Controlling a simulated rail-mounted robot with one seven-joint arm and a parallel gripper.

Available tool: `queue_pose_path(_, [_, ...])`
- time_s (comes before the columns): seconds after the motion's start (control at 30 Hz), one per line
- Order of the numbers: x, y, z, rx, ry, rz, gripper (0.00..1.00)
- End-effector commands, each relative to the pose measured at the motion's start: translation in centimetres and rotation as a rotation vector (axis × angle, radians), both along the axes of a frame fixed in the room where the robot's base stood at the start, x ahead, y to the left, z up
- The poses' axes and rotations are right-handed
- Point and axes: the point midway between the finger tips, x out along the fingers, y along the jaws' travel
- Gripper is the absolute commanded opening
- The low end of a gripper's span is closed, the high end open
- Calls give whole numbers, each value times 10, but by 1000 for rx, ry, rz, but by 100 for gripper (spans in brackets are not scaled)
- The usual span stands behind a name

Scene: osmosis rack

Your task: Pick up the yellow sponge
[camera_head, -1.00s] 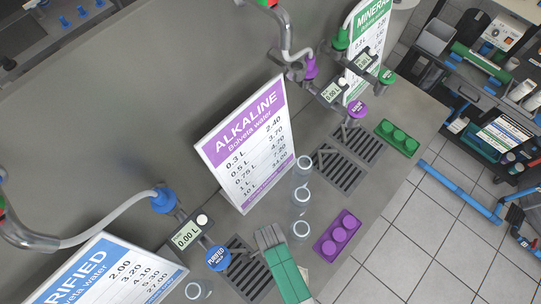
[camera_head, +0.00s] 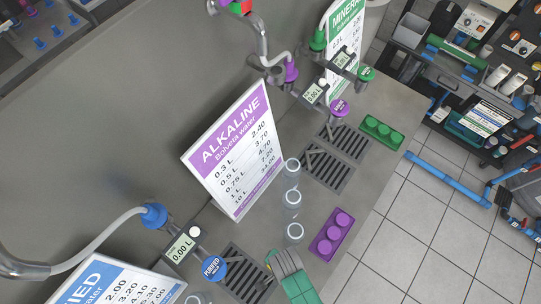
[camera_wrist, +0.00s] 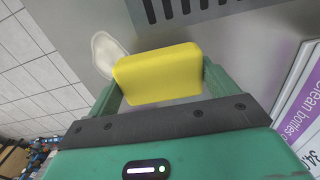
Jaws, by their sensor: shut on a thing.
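The yellow sponge (camera_wrist: 158,76) is a rounded block between the two green fingers of my gripper (camera_wrist: 160,84) in the wrist view. The fingers are shut on it, one at each side. In the head view my green and grey gripper (camera_head: 284,262) is at the bottom, over the counter beside the drain grate below the purified water tap. I cannot tell whether the sponge touches the counter.
Several clear bottles (camera_head: 292,198) stand near my gripper. A purple holder (camera_head: 332,235) lies to the right and a green holder (camera_head: 382,132) farther back. The alkaline sign (camera_head: 235,150) stands to the left. A pale oval item (camera_wrist: 108,54) lies on the counter beside the sponge.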

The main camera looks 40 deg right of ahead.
Motion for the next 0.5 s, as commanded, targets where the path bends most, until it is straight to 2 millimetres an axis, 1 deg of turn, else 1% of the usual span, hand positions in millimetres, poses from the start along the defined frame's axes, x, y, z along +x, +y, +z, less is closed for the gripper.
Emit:
queue_pose_path(0.03, [-19,1,-2,1,5,-2,64])
queue_pose_path(0.1, [-40,1,-2,0,4,-2,64])
queue_pose_path(0.2, [-67,1,-2,1,4,-2,64])
queue_pose_path(0.33, [-90,1,-1,0,2,0,64])
queue_pose_path(0.4, [-98,1,-1,0,2,0,64])
queue_pose_path(0.5, [-104,1,0,-1,0,0,64])
